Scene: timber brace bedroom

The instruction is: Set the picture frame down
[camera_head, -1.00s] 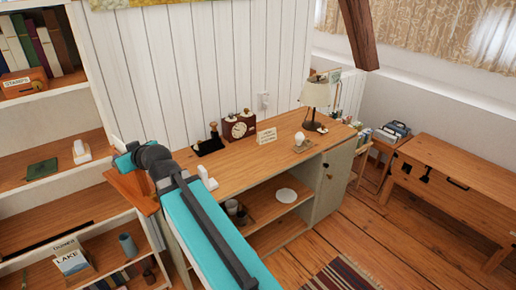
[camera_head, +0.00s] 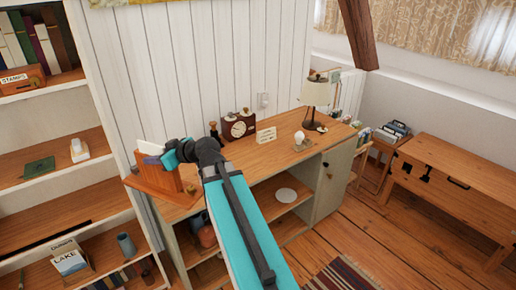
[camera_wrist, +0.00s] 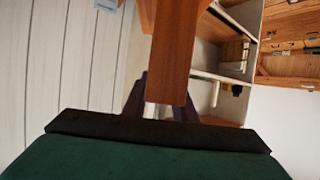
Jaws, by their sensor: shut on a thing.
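The picture frame (camera_head: 158,180) is a brown wooden piece at the left end of the sideboard (camera_head: 284,166) in the head view. Its wooden edge (camera_wrist: 173,50) runs up the middle of the wrist view. My gripper (camera_wrist: 160,104) is shut on it, with dark fingers on either side. In the head view my wrist hides the fingertips and part of the frame. The frame looks roughly upright over the sideboard's left end. I cannot tell whether its base touches the top.
A clock (camera_head: 238,125), a small sign (camera_head: 266,135), a white bulb-like object (camera_head: 299,138) and a lamp (camera_head: 316,96) stand on the sideboard. A bookshelf (camera_head: 62,143) is close on the left, and a plank wall (camera_head: 200,60) is behind. The sideboard's front middle has bare room.

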